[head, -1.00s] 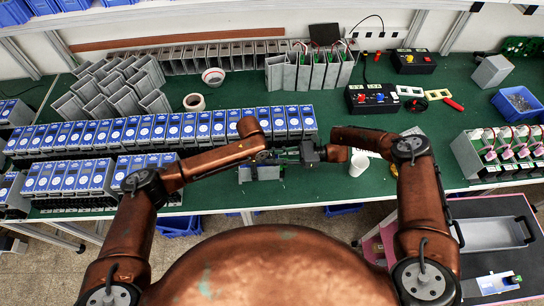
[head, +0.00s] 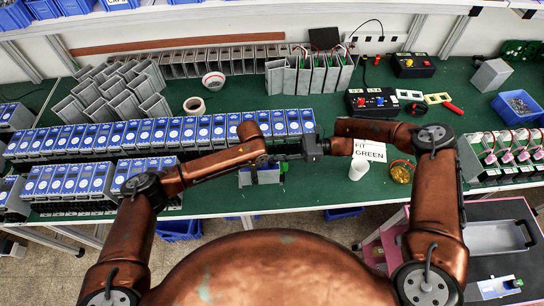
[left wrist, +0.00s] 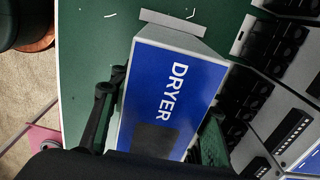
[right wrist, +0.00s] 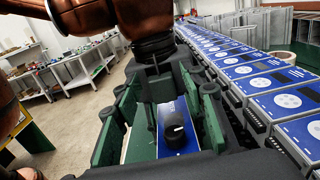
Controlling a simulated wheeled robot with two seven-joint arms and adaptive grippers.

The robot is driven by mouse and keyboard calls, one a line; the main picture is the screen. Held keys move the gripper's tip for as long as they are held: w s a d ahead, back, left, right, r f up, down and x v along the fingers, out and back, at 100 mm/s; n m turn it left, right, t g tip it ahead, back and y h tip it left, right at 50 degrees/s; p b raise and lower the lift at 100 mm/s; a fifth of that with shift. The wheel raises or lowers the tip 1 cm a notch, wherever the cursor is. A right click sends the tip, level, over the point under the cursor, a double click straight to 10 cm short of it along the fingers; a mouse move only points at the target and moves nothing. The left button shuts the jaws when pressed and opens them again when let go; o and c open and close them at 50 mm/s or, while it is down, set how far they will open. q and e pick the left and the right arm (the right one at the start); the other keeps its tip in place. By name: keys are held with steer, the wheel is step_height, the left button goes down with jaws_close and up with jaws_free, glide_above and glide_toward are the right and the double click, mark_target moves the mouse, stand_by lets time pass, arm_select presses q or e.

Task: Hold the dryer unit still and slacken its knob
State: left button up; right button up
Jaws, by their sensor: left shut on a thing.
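The dryer unit (head: 262,176) stands on the green bench near its front edge. In the left wrist view its blue face (left wrist: 175,85) reads DRYER and carries a dark square. My left gripper (left wrist: 160,112) is shut on the unit, one finger on each side. My right gripper (right wrist: 165,105) is over the unit from the right, its green-padded fingers apart. In the right wrist view the black round knob (right wrist: 174,128) shows between those fingers, with a visible gap to each. In the head view the grippers mostly cover the knob.
Rows of blue-faced units (head: 160,133) stand close behind and left. Black control boxes (head: 372,101) stand farther back.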

steer(key=shift+r, duration=1.3)
arm_select(q)
steer(key=o, duration=1.5)
steer(key=shift+o, duration=0.2)
